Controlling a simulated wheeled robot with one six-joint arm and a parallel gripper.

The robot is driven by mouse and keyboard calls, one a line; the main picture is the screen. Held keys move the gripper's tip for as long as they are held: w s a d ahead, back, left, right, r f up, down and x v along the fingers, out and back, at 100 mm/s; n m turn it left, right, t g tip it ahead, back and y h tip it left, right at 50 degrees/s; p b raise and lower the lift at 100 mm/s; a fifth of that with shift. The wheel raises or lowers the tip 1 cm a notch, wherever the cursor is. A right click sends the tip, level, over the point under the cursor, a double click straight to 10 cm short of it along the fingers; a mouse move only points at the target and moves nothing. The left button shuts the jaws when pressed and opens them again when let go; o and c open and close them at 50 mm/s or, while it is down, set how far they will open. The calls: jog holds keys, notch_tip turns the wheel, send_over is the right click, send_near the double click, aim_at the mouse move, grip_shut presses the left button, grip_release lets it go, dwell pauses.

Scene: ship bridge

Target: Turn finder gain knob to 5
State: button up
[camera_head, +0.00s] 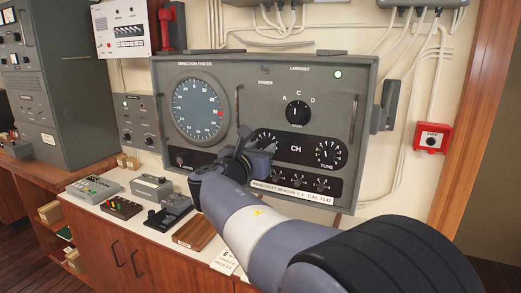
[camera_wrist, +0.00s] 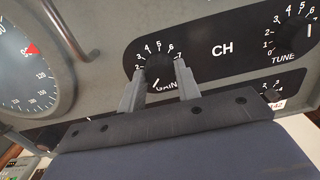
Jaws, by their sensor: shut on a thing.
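The finder gain knob (camera_wrist: 159,66) is a dark round knob on a black strip of the direction finder panel (camera_head: 222,80). In the wrist view its white scale figures, about 2 to 7, arc over the top, and the word GAIN is partly covered below. A short white mark shows low on the knob; I cannot tell which figure it points to. My gripper (camera_wrist: 159,82) is shut on the knob, one grey finger on each side. In the head view my gripper (camera_head: 258,152) reaches the panel from below and hides most of the knob.
The TUNE knob (camera_head: 328,152) sits to the right of the CH label, with small knobs (camera_head: 297,181) below. A selector knob (camera_head: 297,112) is above. A round blue dial (camera_head: 200,107) and handle bars stand out at left. Small boxes (camera_head: 95,187) lie on the counter.

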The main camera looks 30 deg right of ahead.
jog(key=shift+c, duration=0.5)
jog(key=shift+f+m+b, duration=0.1)
jog(key=shift+m+b, duration=0.2)
jog(key=shift+b, duration=0.15)
jog(key=shift+m+b, duration=11.6)
jog(key=shift+m, duration=2.9)
